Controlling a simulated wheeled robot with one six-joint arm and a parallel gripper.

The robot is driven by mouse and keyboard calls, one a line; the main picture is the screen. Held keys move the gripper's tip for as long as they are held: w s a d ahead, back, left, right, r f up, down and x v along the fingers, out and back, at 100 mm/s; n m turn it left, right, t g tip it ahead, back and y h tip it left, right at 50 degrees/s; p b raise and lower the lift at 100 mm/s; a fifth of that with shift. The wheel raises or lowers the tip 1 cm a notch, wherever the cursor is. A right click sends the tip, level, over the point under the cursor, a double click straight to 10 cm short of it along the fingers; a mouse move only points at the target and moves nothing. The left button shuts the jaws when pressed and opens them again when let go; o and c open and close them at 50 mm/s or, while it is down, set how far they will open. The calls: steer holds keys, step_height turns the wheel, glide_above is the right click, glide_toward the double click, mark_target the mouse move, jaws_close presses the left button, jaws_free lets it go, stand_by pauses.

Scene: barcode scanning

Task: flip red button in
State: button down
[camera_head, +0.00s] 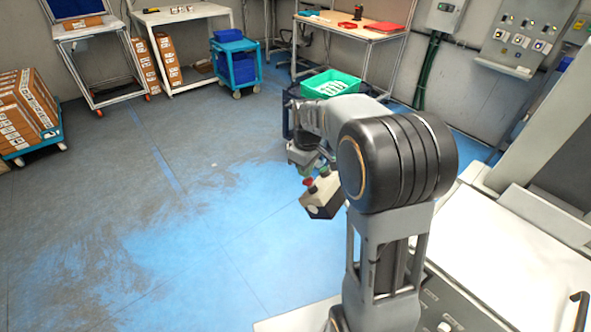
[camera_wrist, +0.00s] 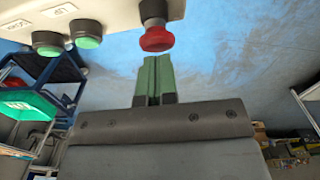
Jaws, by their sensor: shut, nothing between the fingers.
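The red button (camera_wrist: 157,38) is a mushroom-shaped knob standing out from a pale control box (camera_wrist: 118,12) at the top of the wrist view. My gripper (camera_wrist: 154,60) has green fingertips pressed together with nothing between them. The tips are directly in front of the red button, very close; I cannot tell whether they touch it. Two green buttons, one nearer (camera_wrist: 88,33) and one farther left (camera_wrist: 47,43), are on the same box. In the head view the box (camera_head: 324,207) is beside my arm, with red on top (camera_head: 309,183); my gripper is partly hidden there.
A white machine top (camera_head: 510,255) is at the right. Behind my arm is a green crate (camera_head: 345,78) on a dark cart. A workbench (camera_head: 345,28), a blue cart (camera_head: 235,65) and stacked cartons (camera_head: 25,105) line the back and left. The blue floor (camera_head: 200,200) is clear.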

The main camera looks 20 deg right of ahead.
steer(key=shift+f, duration=0.1)
steer(key=shift+s+d+f+b, duration=0.25)
steer(key=shift+f+b, duration=0.1)
steer(key=shift+f, duration=0.1)
steer(key=shift+s+d+f+b, duration=0.15)
steer(key=shift+s+f+b, duration=0.05)
steer(key=shift+f+b, duration=0.2)
steer(key=shift+s+a, duration=0.1)
steer(key=shift+s, duration=0.2)
steer(key=shift+f, duration=0.1)
step_height(320, 180, up, 14)
steer(key=w+a+p, duration=0.1)
steer(key=w+p, duration=0.1)
steer(key=shift+w+a+r+p, duration=0.2)
steer(key=shift+w+a+p, duration=0.05)
steer(key=shift+a+p, duration=0.1)
